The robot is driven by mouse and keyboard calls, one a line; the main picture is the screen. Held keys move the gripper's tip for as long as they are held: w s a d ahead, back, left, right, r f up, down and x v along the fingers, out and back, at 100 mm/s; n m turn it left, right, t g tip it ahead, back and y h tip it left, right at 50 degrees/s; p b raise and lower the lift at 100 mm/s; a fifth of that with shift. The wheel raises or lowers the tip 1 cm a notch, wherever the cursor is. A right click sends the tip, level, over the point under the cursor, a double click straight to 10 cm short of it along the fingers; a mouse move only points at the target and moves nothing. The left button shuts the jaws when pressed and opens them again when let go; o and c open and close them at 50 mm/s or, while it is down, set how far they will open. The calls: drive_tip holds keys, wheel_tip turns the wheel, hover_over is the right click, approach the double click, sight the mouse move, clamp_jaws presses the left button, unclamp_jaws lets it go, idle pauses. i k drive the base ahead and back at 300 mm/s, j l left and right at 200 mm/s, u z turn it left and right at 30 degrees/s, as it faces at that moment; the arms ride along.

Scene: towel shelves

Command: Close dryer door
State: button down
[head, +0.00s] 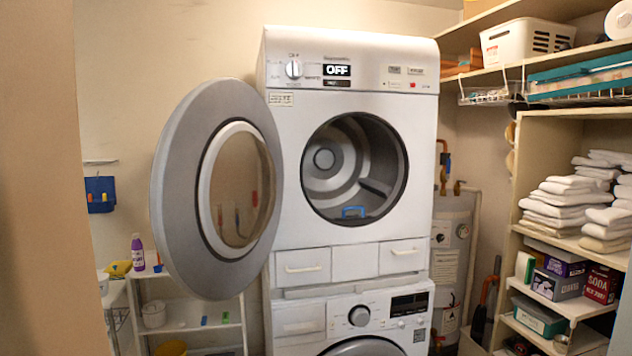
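The white dryer (345,246) stands on top of a front-loading washer. Its round grey door (182,195) with a clear window is swung wide open to the left, hinged at the left of the opening. The drum opening (352,168) is uncovered, and a small blue item (353,211) sits at its lower rim. The dryer display reads "OFF". My gripper is not in view.
The washer (400,308) is below. Shelves with folded white towels (572,204), boxes and a white basket (527,40) are at the right. A water heater (452,235) stands behind. A low white rack (197,312) is at the left, under the open door.

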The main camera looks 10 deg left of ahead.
sight(232, 105)
drive_tip(key=k+j+z, duration=0.1)
drive_tip(key=k, duration=0.25)
drive_tip(key=k+j, duration=0.25)
drive_tip(key=k+j+z, duration=0.2)
drive_tip(key=k+j, duration=0.45)
drive_tip(key=j, duration=0.3)
drive_tip(key=k+j+z, duration=0.15)
drive_tip(key=j, duration=0.25)
drive_tip(key=j+z, duration=0.1)
drive_tip(key=j, duration=0.7)
drive_tip(key=j+z, duration=0.15)
drive_tip(key=j, duration=1.4)
drive_tip(key=i+j, duration=0.15)
drive_tip(key=j, duration=0.2)
drive_tip(key=i+j+z, duration=0.1)
drive_tip(key=j, duration=0.25)
drive_tip(key=i+j+z, duration=0.1)
drive_tip(key=i+j, duration=0.15)
drive_tip(key=j, duration=0.15)
